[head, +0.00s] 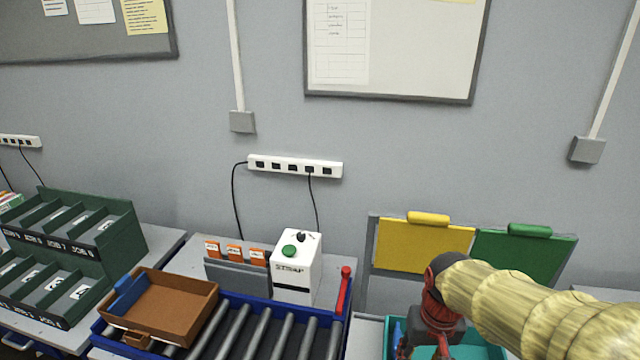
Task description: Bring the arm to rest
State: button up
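My arm (540,310) comes in from the lower right in a pale yellow ribbed sleeve. It ends in my red and black gripper (424,347), which points down over a teal tray (480,351) at the bottom edge. The fingertips are cut off or hidden at the picture's edge, so I cannot tell whether the gripper is open or shut, or whether it touches anything. A small blue thing (397,331) shows in the tray beside the gripper.
Left of the arm, a blue-framed roller conveyor (235,325) bears a brown tray (190,300). A white STRAP box (297,268) and a red lever (343,290) stand behind it. Yellow (420,245) and green boards (520,255) stand behind the gripper. Green sorting bins (75,225) are far left.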

jog(key=s+a+r+t+b, duration=0.1)
jog(key=s+r+t+b, duration=0.2)
jog(key=s+r, duration=0.3)
jog(key=s+t, duration=0.1)
jog(key=s, duration=0.4)
jog(key=shift+a+r+n+t+b, duration=0.2)
jog(key=shift+n+t+b, duration=0.1)
jog(key=shift+b, duration=0.1)
dwell(0.8)
